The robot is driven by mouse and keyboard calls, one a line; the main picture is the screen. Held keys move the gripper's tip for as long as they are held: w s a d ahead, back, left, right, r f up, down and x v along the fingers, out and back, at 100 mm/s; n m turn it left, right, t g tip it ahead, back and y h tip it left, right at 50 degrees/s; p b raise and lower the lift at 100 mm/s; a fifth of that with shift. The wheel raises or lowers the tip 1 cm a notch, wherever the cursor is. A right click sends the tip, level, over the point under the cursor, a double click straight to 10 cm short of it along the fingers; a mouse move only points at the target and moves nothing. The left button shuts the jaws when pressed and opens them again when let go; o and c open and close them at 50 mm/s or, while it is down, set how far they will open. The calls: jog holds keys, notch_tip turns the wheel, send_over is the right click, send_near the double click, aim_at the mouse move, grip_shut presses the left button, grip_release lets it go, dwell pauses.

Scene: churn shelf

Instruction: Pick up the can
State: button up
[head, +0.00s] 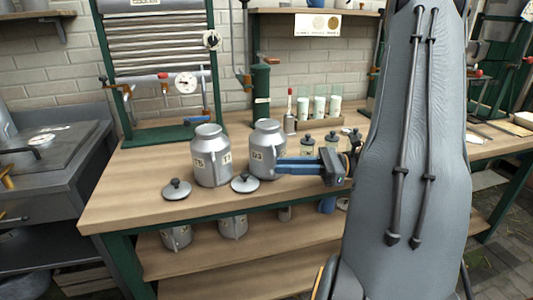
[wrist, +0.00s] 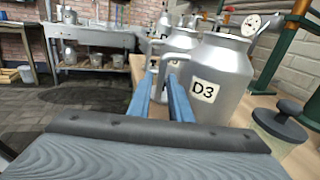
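A grey metal can labelled D3 (head: 266,146) stands upright on the wooden bench. It is large in the wrist view (wrist: 222,75), right of the fingers. A similar can (head: 211,163) stands to its left in the head view. My gripper (head: 280,167) reaches in from the right with its blue fingers level beside the D3 can's lower body. In the wrist view the two fingers (wrist: 160,84) are apart, with a grey handle-like loop at their tips. I cannot tell whether they touch it.
Two dark-knobbed lids (head: 177,190) (head: 244,183) lie in front of the cans. Small lidded jars (head: 308,145) stand close to the gripper, and a rack of white-topped bottles (head: 319,108) stands behind. More cans (head: 232,226) sit on the lower shelf. The bench's left end is clear.

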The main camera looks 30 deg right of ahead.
jog(key=p+x, duration=0.1)
jog(key=x, duration=0.6)
jog(key=shift+w+f, duration=0.1)
jog(key=shift+f, duration=0.1)
grip_shut()
